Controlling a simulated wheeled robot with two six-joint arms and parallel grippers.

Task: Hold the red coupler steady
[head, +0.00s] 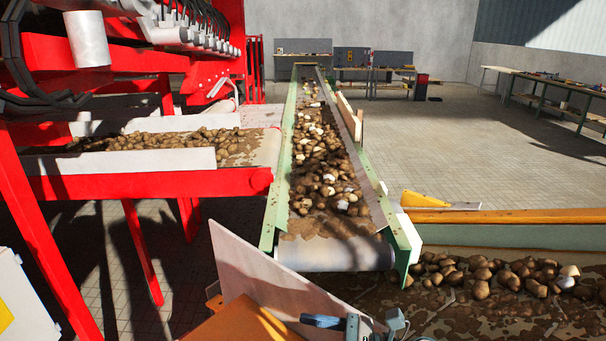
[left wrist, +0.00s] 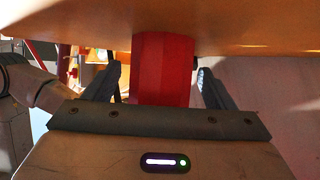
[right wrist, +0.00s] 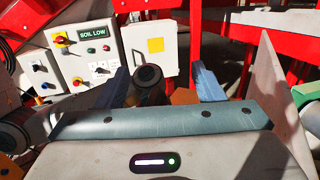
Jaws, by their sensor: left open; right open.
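In the left wrist view a red coupler (left wrist: 163,58), a blocky red piece, stands below an orange-brown surface (left wrist: 240,30). My left gripper (left wrist: 157,78) is open, with one finger on each side of it and a visible gap to each finger. The coupler's lower end is hidden behind the gripper body. In the right wrist view my right gripper (right wrist: 161,78) is open. A dark round-ended cylinder (right wrist: 149,76) shows between its fingers; I cannot tell whether it lies within their reach. I cannot make out the coupler in the head view.
A conveyor belt (head: 325,222) with potatoes and soil runs away from me in the head view. A red machine frame (head: 150,187) stands at left. A slanted pale board (head: 270,285) is in front. Control boxes (right wrist: 85,58) stand beyond the right gripper.

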